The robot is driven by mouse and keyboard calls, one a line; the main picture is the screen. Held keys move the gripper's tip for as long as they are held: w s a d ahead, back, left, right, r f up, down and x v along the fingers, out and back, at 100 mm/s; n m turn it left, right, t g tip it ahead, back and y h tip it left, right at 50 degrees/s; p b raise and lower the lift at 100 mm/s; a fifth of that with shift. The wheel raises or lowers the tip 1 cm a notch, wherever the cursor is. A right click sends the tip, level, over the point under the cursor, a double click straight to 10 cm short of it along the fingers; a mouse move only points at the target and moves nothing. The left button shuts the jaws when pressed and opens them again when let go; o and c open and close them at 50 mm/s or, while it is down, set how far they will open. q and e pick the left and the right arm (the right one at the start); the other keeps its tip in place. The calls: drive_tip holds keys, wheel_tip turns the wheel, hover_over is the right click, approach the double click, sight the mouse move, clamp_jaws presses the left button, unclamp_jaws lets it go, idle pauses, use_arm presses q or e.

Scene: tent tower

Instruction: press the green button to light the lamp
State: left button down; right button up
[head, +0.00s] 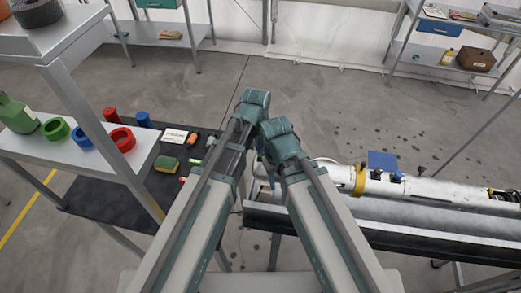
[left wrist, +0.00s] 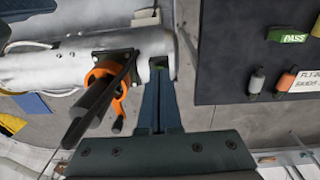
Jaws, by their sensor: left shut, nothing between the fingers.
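My left gripper (left wrist: 162,78) shows in the left wrist view with its dark blue-grey fingers together and nothing held. Its tips are at the end of a white cylindrical body (left wrist: 55,72), which also lies on the right-hand bench in the head view (head: 440,190). A small green patch (left wrist: 165,67) shows right at the fingertips, in a notch of the white end. It may be the green button; I cannot tell whether it is touched or pressed. No lit lamp can be made out.
An orange ring with a dark handle (left wrist: 103,78) sticks out beside the fingers. A dark bench top (head: 90,200) with a green PASS label (left wrist: 287,35) and small parts is at the left. A blue plate (head: 383,160) stands behind the white body. Floor between benches is open.

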use_arm(q)
drive_tip(key=shift+s+f, duration=0.4)
drive_tip(key=shift+w+f, duration=0.15)
drive_tip(key=shift+w, duration=0.05)
drive_tip(key=shift+s, duration=0.1)
use_arm(e)
drive_tip(key=shift+f, duration=0.5)
use_arm(q)
drive_tip(key=shift+r, duration=0.2)
use_arm(e)
drive_tip(key=shift+r, duration=0.1)
use_arm(q)
wheel_tip(320, 180, up, 14)
drive_tip(key=p, duration=1.4)
drive_tip(key=shift+a+p, duration=0.3)
drive_tip(key=shift+a, duration=0.05)
use_arm(e)
wheel_tip(320, 180, up, 14)
drive_tip(key=shift+d, duration=0.2)
use_arm(q)
drive_tip(key=shift+f, duration=0.1)
